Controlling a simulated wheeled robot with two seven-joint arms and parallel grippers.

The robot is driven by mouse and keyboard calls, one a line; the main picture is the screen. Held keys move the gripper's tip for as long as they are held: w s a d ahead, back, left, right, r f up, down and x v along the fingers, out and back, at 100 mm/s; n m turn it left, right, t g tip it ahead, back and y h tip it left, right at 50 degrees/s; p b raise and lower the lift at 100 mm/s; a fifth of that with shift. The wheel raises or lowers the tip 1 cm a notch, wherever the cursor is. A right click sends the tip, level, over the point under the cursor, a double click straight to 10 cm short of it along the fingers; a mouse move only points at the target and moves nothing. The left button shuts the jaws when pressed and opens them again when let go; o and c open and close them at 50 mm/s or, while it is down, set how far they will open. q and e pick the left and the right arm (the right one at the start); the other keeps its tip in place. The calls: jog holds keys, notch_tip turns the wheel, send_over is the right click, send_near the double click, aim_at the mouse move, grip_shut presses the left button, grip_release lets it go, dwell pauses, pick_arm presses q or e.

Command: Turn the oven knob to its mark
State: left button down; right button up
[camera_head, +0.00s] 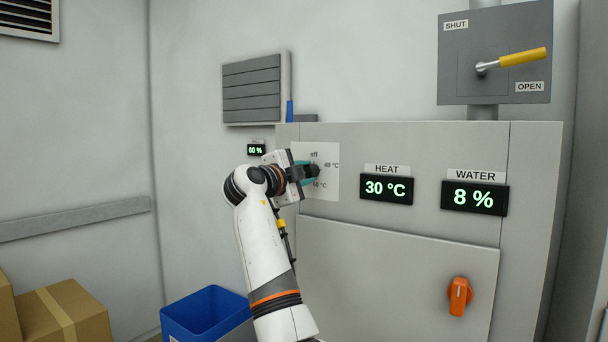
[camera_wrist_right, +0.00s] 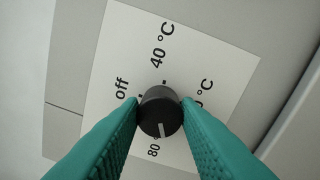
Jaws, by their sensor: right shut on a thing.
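The oven knob (camera_wrist_right: 160,112) is a small black dial with a white pointer line, on a white label plate (camera_wrist_right: 195,50). In the wrist view its pointer aims toward the bottom of the picture, close to the partly hidden "80" label. "off" and "40 °C" are readable; another "°C" label is partly covered by a finger. My right gripper (camera_wrist_right: 160,118) has its two teal fingers shut on the knob, one on each side. In the head view my right gripper (camera_head: 306,174) is at the label plate and hides most of the knob. My left gripper is not in view.
The grey oven front carries a HEAT display (camera_head: 386,188) reading 30 °C and a WATER display (camera_head: 474,197) reading 8 %. An orange knob (camera_head: 460,296) is lower right. A yellow-handled lever (camera_head: 522,57) is above. A blue bin (camera_head: 204,312) and cardboard box (camera_head: 66,314) stand lower left.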

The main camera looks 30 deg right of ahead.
jog(key=shift+f, duration=0.2)
dwell(0.3)
jog(key=o, duration=1)
jog(key=shift+r, duration=0.1)
jog(key=shift+c, duration=0.2)
jog(key=shift+a, duration=0.1)
jog(key=b+v, duration=0.3)
jog(key=v, duration=0.8)
jog(key=shift+a+b, duration=0.4)
jog(key=shift+s, duration=0.1)
